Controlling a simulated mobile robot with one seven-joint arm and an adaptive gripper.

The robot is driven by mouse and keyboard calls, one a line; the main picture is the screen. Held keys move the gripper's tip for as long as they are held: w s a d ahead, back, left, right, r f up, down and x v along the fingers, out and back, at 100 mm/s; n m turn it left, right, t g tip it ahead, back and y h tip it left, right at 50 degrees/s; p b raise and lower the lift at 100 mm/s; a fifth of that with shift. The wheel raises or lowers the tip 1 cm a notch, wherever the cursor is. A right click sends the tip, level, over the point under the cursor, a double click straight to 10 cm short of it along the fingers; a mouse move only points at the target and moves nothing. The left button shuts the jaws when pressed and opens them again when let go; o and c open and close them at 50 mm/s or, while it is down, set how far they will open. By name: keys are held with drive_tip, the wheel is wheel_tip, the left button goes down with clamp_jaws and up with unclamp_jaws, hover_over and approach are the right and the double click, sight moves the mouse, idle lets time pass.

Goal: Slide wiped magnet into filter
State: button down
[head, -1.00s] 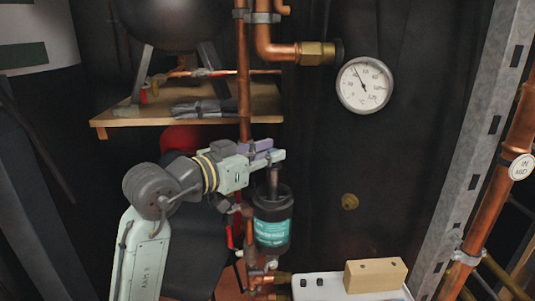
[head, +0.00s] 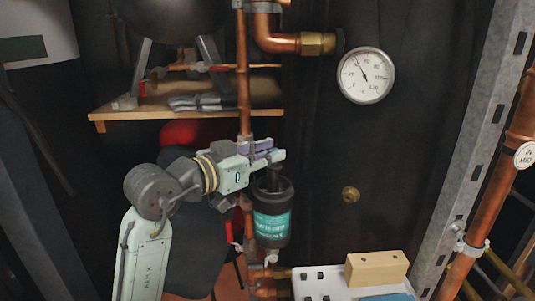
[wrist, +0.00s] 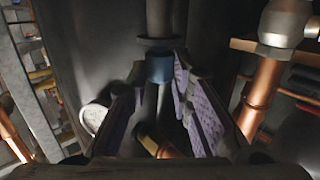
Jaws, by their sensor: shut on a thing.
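The filter (head: 271,222) is a black upright canister with a teal label, fixed on the copper pipework right of my arm in the head view. My gripper (head: 273,156) is just above its open top, shut on the magnet (head: 274,180), a dark upright rod. The magnet's lower end is hidden at the filter's mouth, apparently inside it. In the wrist view, a blue-grey cylinder (wrist: 160,69) shows between my purple-padded fingertips. How deep the magnet sits cannot be seen.
A vertical copper pipe (head: 243,90) runs close behind my gripper. A pressure gauge (head: 366,76) hangs on the dark back wall. A wooden block (head: 376,269) sits on a white box at the lower right. A wooden shelf (head: 180,112) is behind my arm.

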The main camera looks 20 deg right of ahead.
sight(270, 180)
drive_tip(key=shift+f, duration=0.2)
drive_tip(key=shift+f+b, duration=0.75)
drive_tip(key=shift+f, duration=0.05)
drive_tip(key=shift+f, duration=0.15)
drive_tip(key=shift+f+b, duration=0.75)
drive_tip(key=shift+b, duration=0.05)
drive_tip(key=shift+f, duration=0.35)
idle(0.4)
drive_tip(key=shift+f+b, duration=0.75)
drive_tip(key=shift+b, duration=0.05)
drive_tip(key=shift+f, duration=0.1)
drive_tip(key=c, duration=1.5)
unclamp_jaws()
drive_tip(key=shift+o, duration=0.8)
